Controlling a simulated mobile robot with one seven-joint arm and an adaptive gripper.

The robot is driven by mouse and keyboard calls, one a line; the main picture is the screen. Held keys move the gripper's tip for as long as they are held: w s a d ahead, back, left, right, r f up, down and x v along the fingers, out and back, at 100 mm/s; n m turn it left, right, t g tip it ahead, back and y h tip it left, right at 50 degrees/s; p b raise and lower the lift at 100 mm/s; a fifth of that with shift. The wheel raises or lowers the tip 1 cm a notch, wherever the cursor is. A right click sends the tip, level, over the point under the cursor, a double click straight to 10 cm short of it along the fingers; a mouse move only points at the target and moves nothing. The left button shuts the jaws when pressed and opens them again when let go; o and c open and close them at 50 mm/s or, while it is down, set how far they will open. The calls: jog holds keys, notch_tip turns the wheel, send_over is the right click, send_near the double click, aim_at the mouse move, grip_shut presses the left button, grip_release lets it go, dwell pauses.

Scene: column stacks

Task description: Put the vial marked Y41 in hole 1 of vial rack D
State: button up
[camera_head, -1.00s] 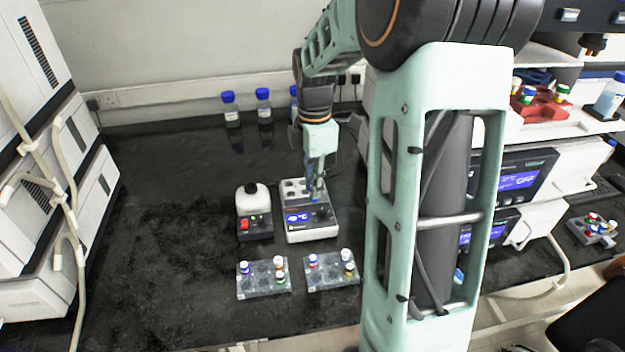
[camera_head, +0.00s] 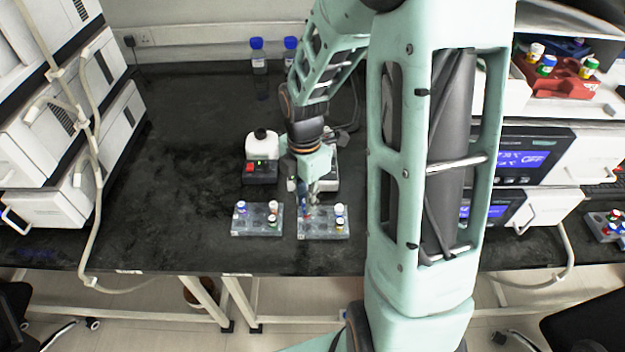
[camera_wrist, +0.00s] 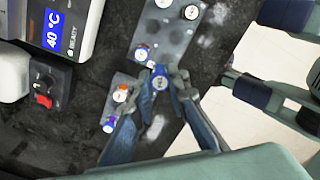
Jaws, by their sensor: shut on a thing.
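My gripper (camera_head: 311,196) is low at the near side of the heater block, by the back edge of the right vial rack (camera_head: 324,230). In the wrist view, my gripper (camera_wrist: 165,78) is shut on a blue-capped vial (camera_wrist: 160,83). Its mark is too small to read. The left rack (camera_head: 257,229) holds several vials. Rack letters and hole numbers cannot be read.
The heater block (camera_wrist: 72,15) with a 40 °C display and a black device with a red switch (camera_wrist: 42,100) stand behind the racks. Blue-capped bottles (camera_head: 258,58) stand by the wall. Bare bench lies left of the racks; its front edge is close before them.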

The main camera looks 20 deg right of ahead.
aim_at(306, 214)
jog(key=shift+s+a+f+b, duration=0.1)
jog(key=shift+s+f+b, duration=0.05)
jog(key=shift+f+b, duration=0.6)
jog(key=shift+s+f+b, duration=0.2)
jog(key=shift+f+b, duration=0.4)
jog(key=shift+f, duration=0.2)
jog(key=shift+s+a+f+b, duration=0.1)
jog(key=shift+s+f+b, duration=0.05)
jog(key=shift+f+b, duration=0.6)
jog(key=shift+d+f+p, duration=0.1)
jog(key=shift+p, duration=0.35)
jog(key=shift+f, duration=0.55)
dwell(0.4)
jog(key=shift+f+b, duration=0.45)
jog(key=shift+b, duration=0.05)
jog(key=o, duration=0.9)
